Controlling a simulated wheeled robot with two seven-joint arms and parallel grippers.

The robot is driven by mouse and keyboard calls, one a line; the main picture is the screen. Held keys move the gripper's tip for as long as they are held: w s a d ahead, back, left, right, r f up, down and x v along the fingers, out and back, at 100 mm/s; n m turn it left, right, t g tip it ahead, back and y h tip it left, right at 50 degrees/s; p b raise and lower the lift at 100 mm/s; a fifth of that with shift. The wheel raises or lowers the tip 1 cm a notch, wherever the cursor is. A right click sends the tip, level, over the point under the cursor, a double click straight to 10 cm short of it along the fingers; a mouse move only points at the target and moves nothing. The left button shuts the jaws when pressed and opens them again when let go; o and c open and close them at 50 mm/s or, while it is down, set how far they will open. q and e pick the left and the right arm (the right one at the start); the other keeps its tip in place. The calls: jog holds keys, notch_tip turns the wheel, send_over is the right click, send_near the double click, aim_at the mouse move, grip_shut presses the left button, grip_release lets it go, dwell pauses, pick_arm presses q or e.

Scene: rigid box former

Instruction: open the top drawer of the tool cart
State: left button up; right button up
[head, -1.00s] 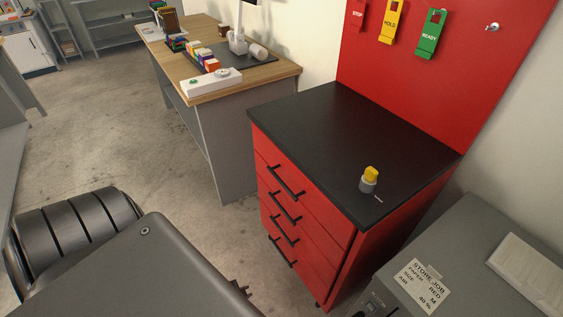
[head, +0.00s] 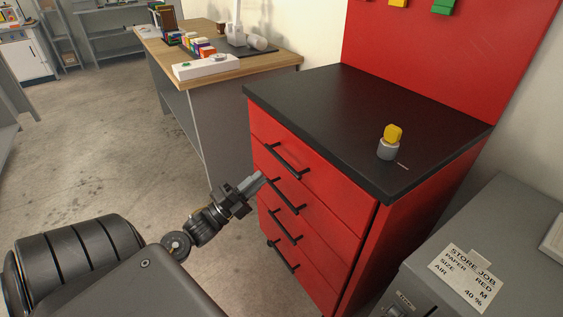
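The red tool cart (head: 410,240) with a black top stands in the middle right. Its top drawer (head: 330,178) is closed, its front flush with the rest, and has a black bar handle (head: 286,160). Several more closed drawers with similar handles lie below. My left gripper (head: 257,181) is in front of the cart's left edge, pointing toward the drawer fronts, lower than the top handle. It holds nothing that I can see, and the gap between its fingers is not clear. I cannot tell whether it touches the cart. My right gripper is out of view.
A small grey and yellow item (head: 390,142) stands on the cart top. A grey cabinet (head: 480,240) with a paper label is close on the right. A wooden-topped workbench (head: 275,66) stands behind left. The floor (head: 110,150) at left is clear.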

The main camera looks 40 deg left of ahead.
aim_at(281, 158)
pick_arm(q)
jog(key=p+x, duration=0.1)
jog(key=x, duration=0.8)
jog(key=shift+w, duration=0.1)
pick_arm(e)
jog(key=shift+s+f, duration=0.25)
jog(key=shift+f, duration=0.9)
pick_arm(q)
grip_shut()
jog(key=shift+f, duration=0.1)
